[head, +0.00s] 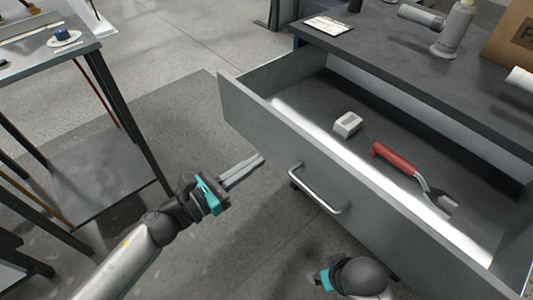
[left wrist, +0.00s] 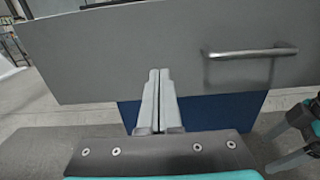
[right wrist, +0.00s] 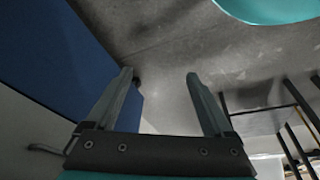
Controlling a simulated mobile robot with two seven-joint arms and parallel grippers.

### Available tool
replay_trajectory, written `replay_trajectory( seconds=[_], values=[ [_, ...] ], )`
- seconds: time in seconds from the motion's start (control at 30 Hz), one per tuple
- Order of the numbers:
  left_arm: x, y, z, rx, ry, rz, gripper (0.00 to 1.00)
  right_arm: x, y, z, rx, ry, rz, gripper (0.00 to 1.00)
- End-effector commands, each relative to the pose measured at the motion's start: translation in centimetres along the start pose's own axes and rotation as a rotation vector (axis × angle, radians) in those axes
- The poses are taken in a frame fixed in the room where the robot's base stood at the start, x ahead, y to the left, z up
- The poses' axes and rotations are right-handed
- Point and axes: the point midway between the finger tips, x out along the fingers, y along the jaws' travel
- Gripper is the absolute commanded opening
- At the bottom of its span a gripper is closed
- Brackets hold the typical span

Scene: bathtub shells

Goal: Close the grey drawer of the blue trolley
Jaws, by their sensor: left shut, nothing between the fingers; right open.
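The grey drawer (head: 262,122) of the blue trolley stands pulled open in the head view. Its silver bar handle (head: 318,192) is on the front panel. The blue trolley body (left wrist: 200,108) shows below the drawer front in the left wrist view and at the left of the right wrist view (right wrist: 60,50). My left gripper (head: 258,160) is shut and empty, in front of the drawer panel, left of the handle; whether it touches the panel I cannot tell. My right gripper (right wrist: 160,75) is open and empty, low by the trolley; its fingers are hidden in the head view.
In the drawer lie a white block (head: 348,123) and a red-handled tool (head: 396,158). A metal table (head: 40,55) stands at the left. Bare floor lies between.

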Motion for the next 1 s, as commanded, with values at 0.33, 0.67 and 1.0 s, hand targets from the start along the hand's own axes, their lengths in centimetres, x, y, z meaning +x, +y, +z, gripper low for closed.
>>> replay_trajectory(
  seconds=[0.33,0.67,1.0],
  values=[
    [3.9,0.0,0.0,0.0,-0.001,0.001,0.0,-0.8,0.0,-0.7,0.001,0.017,0.0,0.86],
    [4.3,0.0,0.0,0.0,0.0,0.002,0.0,-1.0,-0.1,-0.3,0.002,0.009,-0.001,0.86],
    [5.2,0.1,0.0,0.002,-0.001,0.001,0.0,-0.8,0.0,-0.2,0.002,0.007,0.0,0.86]
  ],
)
